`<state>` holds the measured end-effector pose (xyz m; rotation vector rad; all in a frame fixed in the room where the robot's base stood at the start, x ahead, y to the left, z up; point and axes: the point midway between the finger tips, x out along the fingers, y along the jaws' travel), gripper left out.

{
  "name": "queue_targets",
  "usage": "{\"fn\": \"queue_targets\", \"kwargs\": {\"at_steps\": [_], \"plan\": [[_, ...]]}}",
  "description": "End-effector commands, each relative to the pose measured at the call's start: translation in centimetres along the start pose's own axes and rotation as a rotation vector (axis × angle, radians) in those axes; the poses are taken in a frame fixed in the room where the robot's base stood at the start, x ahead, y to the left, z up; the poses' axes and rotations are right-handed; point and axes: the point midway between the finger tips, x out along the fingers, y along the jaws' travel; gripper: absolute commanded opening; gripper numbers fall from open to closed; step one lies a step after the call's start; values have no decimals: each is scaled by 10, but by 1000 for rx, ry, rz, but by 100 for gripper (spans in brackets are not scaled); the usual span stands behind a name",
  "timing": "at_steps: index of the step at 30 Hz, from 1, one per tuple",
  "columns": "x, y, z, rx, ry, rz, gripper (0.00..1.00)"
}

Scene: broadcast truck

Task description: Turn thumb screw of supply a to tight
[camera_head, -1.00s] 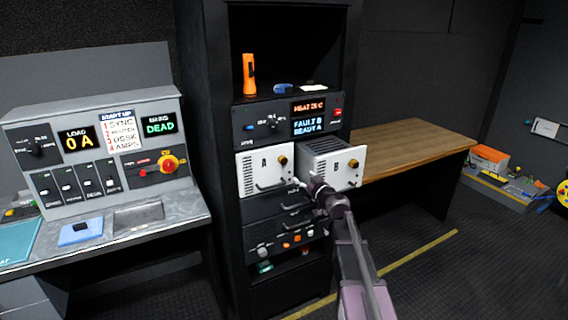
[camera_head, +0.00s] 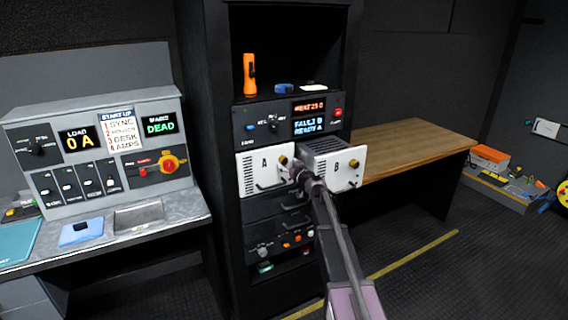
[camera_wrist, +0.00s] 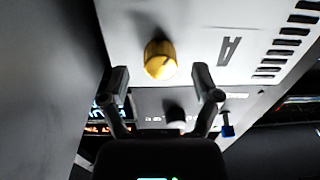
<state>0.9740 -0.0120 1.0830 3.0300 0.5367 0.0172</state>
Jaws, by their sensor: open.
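Supply A (camera_head: 262,172) is a white module in the rack, marked "A", with a handle along its lower front. Its brass thumb screw (camera_head: 283,161) is at the upper right of its face. In the wrist view the thumb screw (camera_wrist: 160,60) is just beyond my open gripper (camera_wrist: 162,84), roughly centred between the fingertips and apart from them. In the head view my gripper (camera_head: 296,169) is close to the screw, partly over the right edge of supply A. Nothing is held.
Supply B (camera_head: 346,168) sticks out of the rack just right of my gripper, with its own brass screw. A control panel (camera_head: 276,126) with lit displays is above. A wooden desk (camera_head: 420,145) is at right and a console (camera_head: 95,150) at left.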

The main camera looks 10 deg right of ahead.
Motion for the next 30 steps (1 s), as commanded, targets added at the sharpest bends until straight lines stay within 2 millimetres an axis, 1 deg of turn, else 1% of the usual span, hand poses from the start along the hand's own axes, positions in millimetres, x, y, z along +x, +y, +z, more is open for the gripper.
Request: {"fn": "queue_targets", "kwargs": {"at_steps": [1, 6, 17, 18, 20, 21, 23, 24, 26, 28, 29, 30], "plan": [[8, 1, 0, 0, 0, 0, 80], [18, 0, 0, 0, 0, 0, 80], [19, 0, 0, 0, 0, 1, 80], [19, 0, 0, 0, 0, 1, 77], [19, 0, 0, 0, 0, 1, 59], [19, 0, 0, 0, 0, 1, 47], [19, 0, 0, 0, 0, 1, 30], [19, 0, 0, 0, 0, 1, 18], [19, 0, 0, 0, 0, 1, 0], [19, 0, 0, 0, 0, 1, 0], [22, -7, 0, 0, 0, -2, 0], [21, -3, 0, 1, 0, -1, 0]]}}
